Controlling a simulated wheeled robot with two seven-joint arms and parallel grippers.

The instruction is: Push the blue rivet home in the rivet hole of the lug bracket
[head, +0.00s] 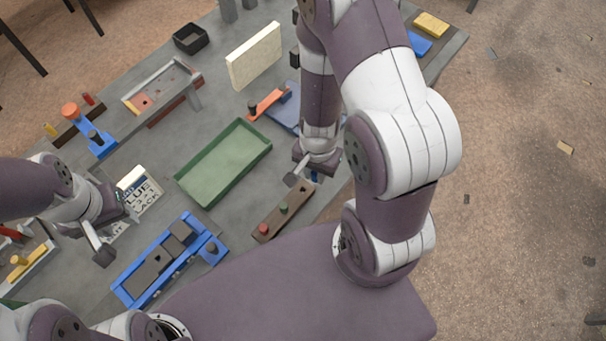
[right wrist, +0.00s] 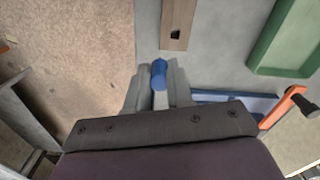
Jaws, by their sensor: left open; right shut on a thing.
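The blue rivet (right wrist: 159,73) is held between the fingers of my right gripper (right wrist: 160,88), which is shut on it, in the right wrist view. One end of the rivet sticks out past the fingertips. In the head view my right gripper (head: 303,176) is above the table's near right part, by the end of a brown wooden rack (head: 270,222). My left gripper (head: 114,220) is open and empty, above the left side of the table by a printed card. I cannot tell surely which piece is the lug bracket, and I cannot make out its rivet hole.
The rack holds a red peg (head: 263,229) and a green peg (head: 283,207); an empty square hole shows in the right wrist view. A green tray (head: 240,139), a blue fixture (head: 150,290), a cream block (head: 254,55) and an orange bar (head: 264,103) stand around.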

